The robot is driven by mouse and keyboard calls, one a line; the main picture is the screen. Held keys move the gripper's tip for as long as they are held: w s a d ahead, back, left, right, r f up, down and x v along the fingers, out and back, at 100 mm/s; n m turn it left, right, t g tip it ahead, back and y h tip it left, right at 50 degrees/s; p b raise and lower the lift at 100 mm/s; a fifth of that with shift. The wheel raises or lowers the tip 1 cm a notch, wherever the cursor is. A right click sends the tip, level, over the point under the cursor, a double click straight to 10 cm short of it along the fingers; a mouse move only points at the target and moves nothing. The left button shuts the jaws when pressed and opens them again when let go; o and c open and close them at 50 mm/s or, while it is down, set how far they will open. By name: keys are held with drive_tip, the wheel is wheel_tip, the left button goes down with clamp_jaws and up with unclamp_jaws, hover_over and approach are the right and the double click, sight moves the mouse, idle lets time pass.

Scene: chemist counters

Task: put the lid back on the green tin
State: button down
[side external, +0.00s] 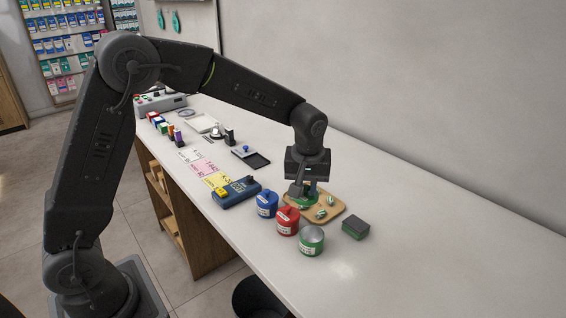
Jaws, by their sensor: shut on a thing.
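The green tin (311,243) stands upright on the counter at the front of the row of tins. Its top shows grey with no lid on it, and it bears a white label. My gripper (307,192) points down over the wooden board (338,205), behind and above the tins. It is shut on the green lid (304,203), which is at or just above the board. The fingers partly hide the lid, and I cannot tell whether it touches the board.
A red tin (287,221) and a blue tin (266,204), both lidded, stand left of the green tin. Small green-and-white pieces (321,213) lie on the board. A dark green-edged block (356,227) lies to the right. A blue device (236,192) is left. The counter's right side is clear.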

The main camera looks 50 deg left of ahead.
drive_tip(key=s+d, duration=0.3)
drive_tip(key=d, duration=0.2)
drive_tip(key=shift+w+d+f, duration=0.1)
drive_tip(key=shift+f, duration=1.5)
drive_tip(key=shift+w+d+f, duration=0.1)
drive_tip(key=shift+f, duration=1.45)
drive_tip(key=shift+f, duration=0.15)
drive_tip(key=shift+c, duration=2.4)
unclamp_jaws()
wheel_tip(320, 180, up, 7)
drive_tip(key=shift+c, duration=0.3)
clamp_jaws()
